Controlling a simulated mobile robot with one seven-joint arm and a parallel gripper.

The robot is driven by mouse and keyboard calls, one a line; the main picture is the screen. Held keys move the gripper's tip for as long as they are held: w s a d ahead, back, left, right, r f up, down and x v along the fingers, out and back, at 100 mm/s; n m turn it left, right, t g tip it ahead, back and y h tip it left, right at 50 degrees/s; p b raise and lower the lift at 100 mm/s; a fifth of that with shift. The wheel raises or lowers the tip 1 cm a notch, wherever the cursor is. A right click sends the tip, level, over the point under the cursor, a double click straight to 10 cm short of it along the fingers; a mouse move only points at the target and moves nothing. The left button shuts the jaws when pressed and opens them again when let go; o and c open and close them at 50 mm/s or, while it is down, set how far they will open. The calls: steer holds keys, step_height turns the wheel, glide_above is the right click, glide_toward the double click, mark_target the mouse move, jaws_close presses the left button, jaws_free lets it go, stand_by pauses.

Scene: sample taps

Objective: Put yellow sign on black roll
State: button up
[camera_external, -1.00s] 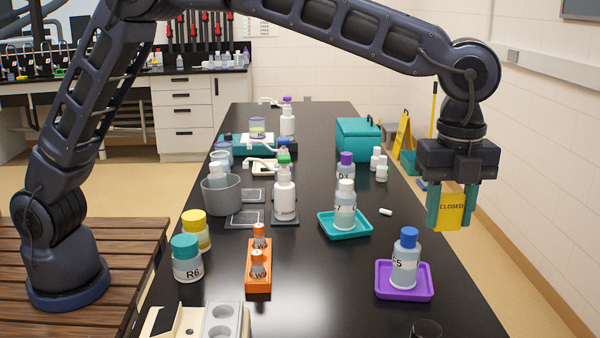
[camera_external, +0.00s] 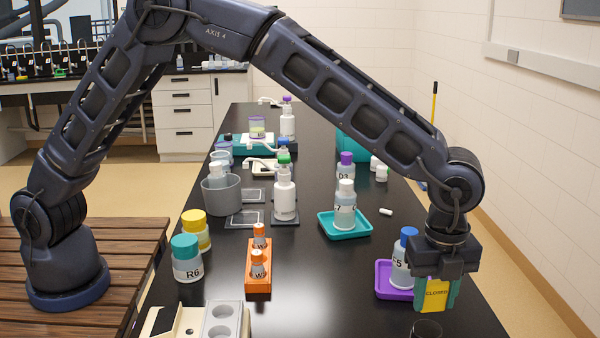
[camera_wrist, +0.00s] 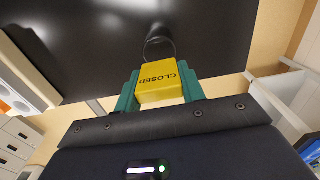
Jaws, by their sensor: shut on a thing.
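The yellow sign (camera_external: 437,295) reads CLOSED and is held between the teal fingers of my gripper (camera_external: 436,305), low over the near right of the black table. In the wrist view the sign (camera_wrist: 160,82) sits between the fingertips (camera_wrist: 160,90). The black roll (camera_external: 427,328) is a dark round piece at the bottom edge of the external view, partly cut off, just below and slightly left of the sign. The sign appears apart from the roll, though the gap is hard to judge.
A purple tray (camera_external: 384,284) with a blue-capped bottle (camera_external: 402,262) stands close left of my gripper, partly behind it. A teal tray (camera_external: 326,228) with a bottle is farther back. An orange rack (camera_external: 258,284) stands left. The table between rack and purple tray is clear.

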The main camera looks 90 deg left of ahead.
mark_target(432, 311)
steer(key=shift+f, duration=2.05)
steer(key=o, duration=0.9)
steer(key=shift+f, duration=0.15)
steer(key=shift+o, duration=0.2)
step_height(432, 311, up, 12)
steer(key=shift+r, duration=0.25)
steer(key=s+a+r+n+t, duration=0.1)
steer(key=s+a+r+n, duration=0.3)
steer(key=s+a+r, duration=0.65)
steer(key=s+a+r+n+t, duration=0.1)
steer(key=s+a+r+n, duration=0.5)
steer(key=s, duration=0.7)
steer(key=s+a+f+n+t, duration=0.1)
steer(key=s+a+n, duration=0.1)
steer(key=s, duration=0.7)
steer(key=s+a+f+n, duration=0.1)
steer(key=s+a+n, duration=0.2)
steer(key=s, duration=0.7)
steer(key=s+a+f+n+t, duration=0.1)
steer(key=s+a+n, duration=0.2)
steer(key=s, duration=0.7)
steer(key=shift+a+t, duration=0.3)
steer(key=shift+a, duration=0.15)
